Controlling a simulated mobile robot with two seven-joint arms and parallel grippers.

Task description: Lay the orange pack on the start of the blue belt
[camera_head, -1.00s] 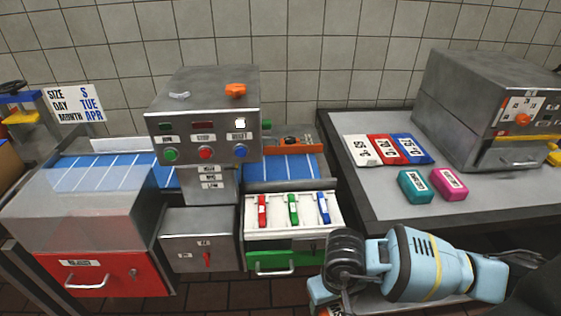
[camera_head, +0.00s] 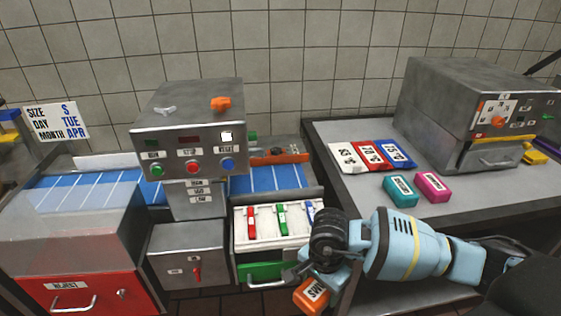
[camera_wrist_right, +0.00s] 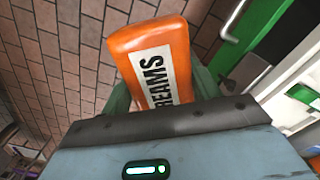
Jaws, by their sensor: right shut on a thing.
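The orange pack (camera_head: 312,294) has a white label with dark letters. It hangs from my right gripper (camera_head: 318,278), in front of the table and low beside the green drawer. It also fills the middle of the right wrist view (camera_wrist_right: 155,62), where the label's letters end in "REAMS". My right gripper is shut on it. The blue belt (camera_head: 275,178) runs from left to right behind the control box, with white cross lines. Its right end lies behind the white tray, up and left of my right gripper. My left gripper is not in view.
A control box (camera_head: 192,125) with buttons stands over the belt. A white tray (camera_head: 262,240) with coloured clips lies in front of its right end. The grey table (camera_head: 345,185) holds teal (camera_head: 400,191) and pink (camera_head: 433,187) packs, cards and a grey machine (camera_head: 465,110).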

